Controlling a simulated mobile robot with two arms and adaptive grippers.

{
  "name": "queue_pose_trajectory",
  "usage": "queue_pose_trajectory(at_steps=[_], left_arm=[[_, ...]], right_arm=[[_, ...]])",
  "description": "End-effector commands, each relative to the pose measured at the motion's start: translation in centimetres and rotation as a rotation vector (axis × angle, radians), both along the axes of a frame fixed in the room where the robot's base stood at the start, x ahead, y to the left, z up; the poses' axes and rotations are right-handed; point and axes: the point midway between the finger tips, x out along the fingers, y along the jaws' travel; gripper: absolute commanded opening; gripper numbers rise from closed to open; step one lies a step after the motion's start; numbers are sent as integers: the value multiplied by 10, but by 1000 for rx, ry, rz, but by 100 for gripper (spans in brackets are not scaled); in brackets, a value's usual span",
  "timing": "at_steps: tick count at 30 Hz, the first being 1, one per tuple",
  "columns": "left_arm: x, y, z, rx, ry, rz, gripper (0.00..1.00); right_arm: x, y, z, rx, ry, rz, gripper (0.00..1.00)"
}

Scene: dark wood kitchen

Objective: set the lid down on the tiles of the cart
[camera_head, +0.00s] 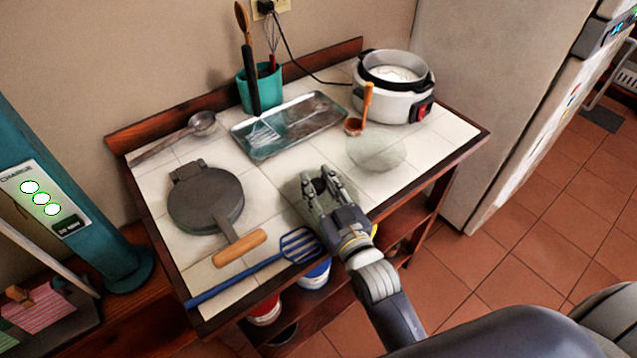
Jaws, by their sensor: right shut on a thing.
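My right gripper (322,184) is over the front middle of the cart's tiled top. Its fingers are shut around a small dark knob, apparently that of the lid (320,186). The lid's see-through body is hard to make out under the fingers, so I cannot tell whether it touches the tiles. The cart (272,182) has pale tiles in a dark wood frame. My left gripper is not in view.
A pale, translucent round shape (377,153) shows on the tiles right of the gripper. An open white cooker (393,103), ladle (357,124), metal tray (262,151), round press (205,198) and blue spatula (262,265) surround it. Some tiles at the right are clear.

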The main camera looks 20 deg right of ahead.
Motion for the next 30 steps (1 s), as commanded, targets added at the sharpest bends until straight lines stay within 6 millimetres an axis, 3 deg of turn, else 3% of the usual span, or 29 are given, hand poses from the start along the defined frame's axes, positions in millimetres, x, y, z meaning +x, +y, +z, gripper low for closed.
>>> queue_pose_trajectory(at_steps=[6, 7, 9, 22, 30], left_arm=[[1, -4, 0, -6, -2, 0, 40], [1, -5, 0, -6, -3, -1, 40], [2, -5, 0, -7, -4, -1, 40], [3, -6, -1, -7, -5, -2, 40], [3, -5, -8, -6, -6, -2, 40]], right_arm=[[0, 0, -2, -3, 1, 0, 0], [-1, 0, -4, -5, 6, 0, 35], [-1, 0, -4, -5, 6, 0, 49], [-6, 0, -4, -2, 4, 0, 49], [-48, -5, -6, -3, 7, 0, 49]])
